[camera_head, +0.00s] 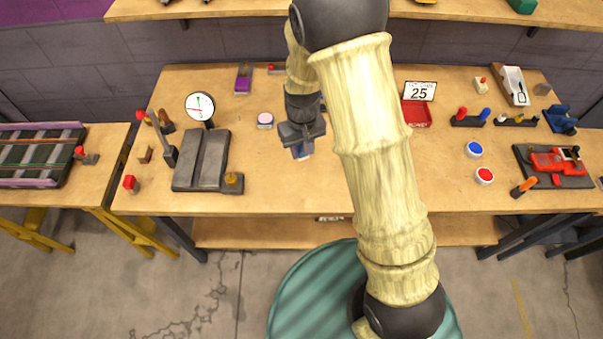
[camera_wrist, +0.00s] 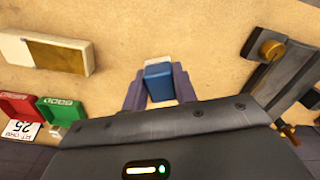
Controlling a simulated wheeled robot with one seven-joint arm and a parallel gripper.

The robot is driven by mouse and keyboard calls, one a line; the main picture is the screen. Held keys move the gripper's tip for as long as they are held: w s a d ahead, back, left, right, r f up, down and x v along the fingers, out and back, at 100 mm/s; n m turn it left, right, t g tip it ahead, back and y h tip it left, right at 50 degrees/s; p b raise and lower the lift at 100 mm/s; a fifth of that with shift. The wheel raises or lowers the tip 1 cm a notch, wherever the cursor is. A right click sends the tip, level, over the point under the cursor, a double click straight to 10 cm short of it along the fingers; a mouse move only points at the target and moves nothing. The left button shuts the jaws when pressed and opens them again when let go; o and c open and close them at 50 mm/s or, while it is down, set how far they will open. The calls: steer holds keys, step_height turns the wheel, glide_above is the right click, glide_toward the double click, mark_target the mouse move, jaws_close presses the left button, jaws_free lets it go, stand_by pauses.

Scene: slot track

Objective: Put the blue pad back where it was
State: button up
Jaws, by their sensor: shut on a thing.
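My gripper (camera_head: 301,147) is over the middle of the wooden workbench (camera_head: 270,185). Its two fingers show in the wrist view (camera_wrist: 159,90), closed on the sides of a small blue block with a white end, the blue pad (camera_wrist: 159,81). In the wrist view, a red tray (camera_wrist: 14,110) and a green tray (camera_wrist: 62,113) lie to the left, beside a "25" sign (camera_wrist: 20,131).
A grey slotted fixture (camera_head: 203,165) with a dial gauge (camera_head: 200,107) stands at left. A pink-topped round piece (camera_head: 265,120) sits left of the gripper. A cream and brown box (camera_wrist: 44,54) lies left in the wrist view. Blue (camera_head: 474,149) and red (camera_head: 484,175) buttons are at right.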

glide_above(302, 175)
step_height(302, 175, down, 6)
steer(key=shift+w+a+r+p, duration=0.1)
steer(key=shift+w+p, duration=0.05)
steer(key=shift+p, duration=0.2)
step_height(302, 175, down, 4)
steer(key=shift+r+p, duration=0.1)
steer(key=shift+p, duration=0.2)
steer(key=shift+f, duration=0.2)
